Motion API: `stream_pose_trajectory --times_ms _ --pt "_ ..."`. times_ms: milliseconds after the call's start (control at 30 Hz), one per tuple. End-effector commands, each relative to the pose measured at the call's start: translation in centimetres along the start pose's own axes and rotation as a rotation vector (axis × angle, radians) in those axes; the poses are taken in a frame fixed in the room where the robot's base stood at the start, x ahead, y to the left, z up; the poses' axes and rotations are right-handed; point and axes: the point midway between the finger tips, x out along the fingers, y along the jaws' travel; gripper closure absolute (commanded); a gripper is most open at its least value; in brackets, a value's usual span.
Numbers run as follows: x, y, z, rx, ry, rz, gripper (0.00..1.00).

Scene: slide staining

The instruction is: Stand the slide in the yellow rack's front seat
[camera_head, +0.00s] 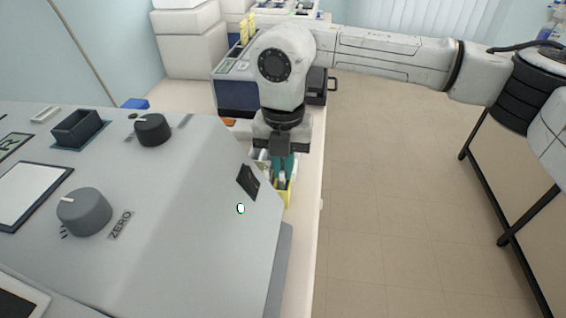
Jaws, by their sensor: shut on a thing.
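The yellow rack (288,196) stands on the bench behind the right edge of a large grey instrument, which hides part of it. Only its right side and some pale upright pieces in it show. My gripper (283,176) points down right over the rack, with teal fingers between my wrist and the rack. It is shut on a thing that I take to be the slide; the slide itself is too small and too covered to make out. I cannot tell whether it touches the rack or which seat it is over.
The grey instrument (185,220) with knobs fills the left foreground, close beside my gripper. A dark blue and white device (236,92) stands behind my arm. A blue box (135,103) lies at the back left. The bench edge drops to open floor (400,200) on the right.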

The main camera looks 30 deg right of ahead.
Motion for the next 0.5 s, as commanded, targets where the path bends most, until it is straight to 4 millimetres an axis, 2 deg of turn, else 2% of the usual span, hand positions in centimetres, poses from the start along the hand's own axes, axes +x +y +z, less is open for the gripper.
stream_pose_trajectory --times_ms 133,167,267,500 --pt "0.38 0.00 0.00 0.000 0.000 0.000 1.00" --pt "0.29 0.00 0.00 0.000 0.000 0.000 0.88" --pt "0.25 0.00 -0.01 0.000 0.001 0.000 0.79" --pt "0.15 0.00 -0.01 0.000 0.001 0.000 0.79"
